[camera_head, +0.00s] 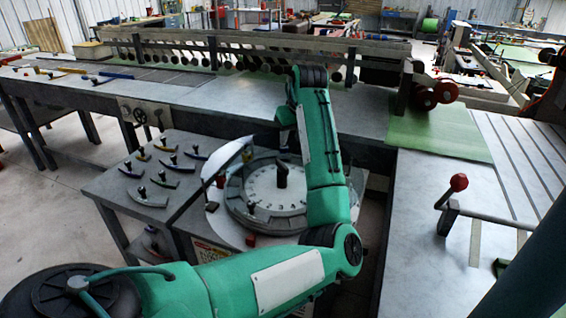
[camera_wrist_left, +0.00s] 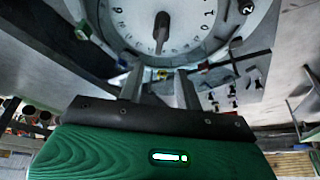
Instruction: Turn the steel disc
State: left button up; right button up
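The steel disc (camera_head: 262,190) is a round, pale dial with a grey rim, lying flat on a low stand in the head view. A dark upright knob (camera_head: 282,174) stands on it. In the left wrist view the disc (camera_wrist_left: 205,45) shows numbers along its edge, and the knob (camera_wrist_left: 161,32) is near the top. My left gripper (camera_wrist_left: 160,78) is open, its two grey fingers apart with nothing held between them. In the head view my left gripper (camera_head: 285,122) is at the far side of the disc, partly hidden by my arm. My right gripper is not in view.
Several small black-knobbed handles (camera_head: 160,180) lie on the grey side table left of the disc. A long bench (camera_head: 220,105) with a row of dark rollers runs behind. A red-knobbed lever (camera_head: 458,184) stands on the right table. A green mat (camera_head: 437,132) lies at its back.

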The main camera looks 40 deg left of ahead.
aim_at(282, 164)
pick_arm(q)
jog(key=p+x, duration=0.1)
jog(key=x, duration=1.1)
jog(key=shift+a+p, duration=0.15)
jog(key=shift+p, duration=0.15)
jog(key=shift+a+f, duration=0.2)
jog(key=shift+f, duration=0.3)
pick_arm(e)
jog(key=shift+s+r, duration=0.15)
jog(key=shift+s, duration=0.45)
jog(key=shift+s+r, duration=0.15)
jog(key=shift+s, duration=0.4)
pick_arm(q)
grip_shut()
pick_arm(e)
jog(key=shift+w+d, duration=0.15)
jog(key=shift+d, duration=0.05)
